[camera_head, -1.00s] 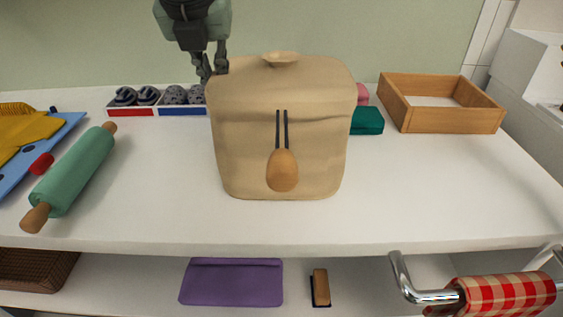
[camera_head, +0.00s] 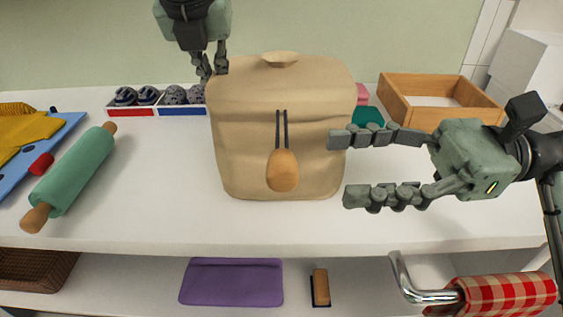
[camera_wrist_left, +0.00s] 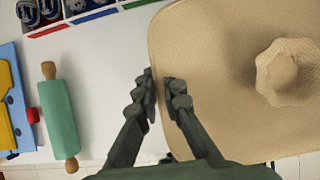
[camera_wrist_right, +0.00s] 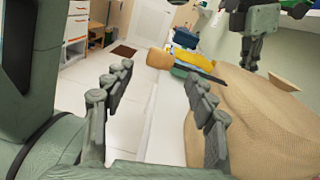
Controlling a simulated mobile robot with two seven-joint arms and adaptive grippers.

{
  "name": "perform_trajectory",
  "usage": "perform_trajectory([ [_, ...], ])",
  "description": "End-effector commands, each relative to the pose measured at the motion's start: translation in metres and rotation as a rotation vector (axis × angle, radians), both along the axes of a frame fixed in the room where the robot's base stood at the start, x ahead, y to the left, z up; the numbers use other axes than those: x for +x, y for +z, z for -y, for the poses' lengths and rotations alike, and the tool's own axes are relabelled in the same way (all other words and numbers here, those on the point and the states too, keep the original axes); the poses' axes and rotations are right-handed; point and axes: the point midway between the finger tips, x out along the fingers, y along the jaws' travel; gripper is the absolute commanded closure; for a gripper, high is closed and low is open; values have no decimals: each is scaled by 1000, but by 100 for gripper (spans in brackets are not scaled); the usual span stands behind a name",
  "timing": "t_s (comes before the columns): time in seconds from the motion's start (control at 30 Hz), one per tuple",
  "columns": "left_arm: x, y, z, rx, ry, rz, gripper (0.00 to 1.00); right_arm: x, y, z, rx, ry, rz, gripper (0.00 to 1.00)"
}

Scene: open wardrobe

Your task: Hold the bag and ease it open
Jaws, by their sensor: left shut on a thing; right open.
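The tan bag (camera_head: 245,150) stands upright on the white shelf, with a gathered knob on top. A wooden toggle (camera_head: 283,170) hangs on two dark cords down its front. My left gripper (camera_head: 212,72) comes from above and is shut on the bag's upper left edge; the left wrist view shows its fingers (camera_wrist_left: 160,88) at the rim of the bag (camera_wrist_left: 215,90). My right gripper (camera_head: 345,168) is open, its fingers pointing left at the bag's right side. In the right wrist view the open fingers (camera_wrist_right: 158,95) have the bag (camera_wrist_right: 265,125) to their right.
A green rolling pin (camera_head: 76,172) and a blue board (camera_head: 50,155) lie at left. Boxes of dark round items (camera_head: 183,110) stand behind. A wooden tray (camera_head: 450,125) is at back right. A purple pouch (camera_head: 232,283) and brush (camera_head: 320,287) lie below; a red checked cloth (camera_head: 510,293) hangs on a rail.

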Motion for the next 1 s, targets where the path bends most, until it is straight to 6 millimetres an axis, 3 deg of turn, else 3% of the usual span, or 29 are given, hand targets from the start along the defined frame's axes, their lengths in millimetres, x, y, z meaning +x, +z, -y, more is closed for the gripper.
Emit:
perform_trajectory([
  [0.2, 0, 1, 0, -1, 0, 1, 100, -4, 1, -45, 4, 1, 2, 44],
  [0.4, 0, 1, 0, -1, 0, 1, 100, -5, 1, -72, 4, -1, 0, 44],
  [0.83, 0, 1, 0, -1, 0, 2, 100, -6, 1, -82, 3, -3, -1, 44],
  [1.0, 0, 1, 0, -1, 0, 2, 100, -6, 1, -81, 3, -3, -1, 65],
])
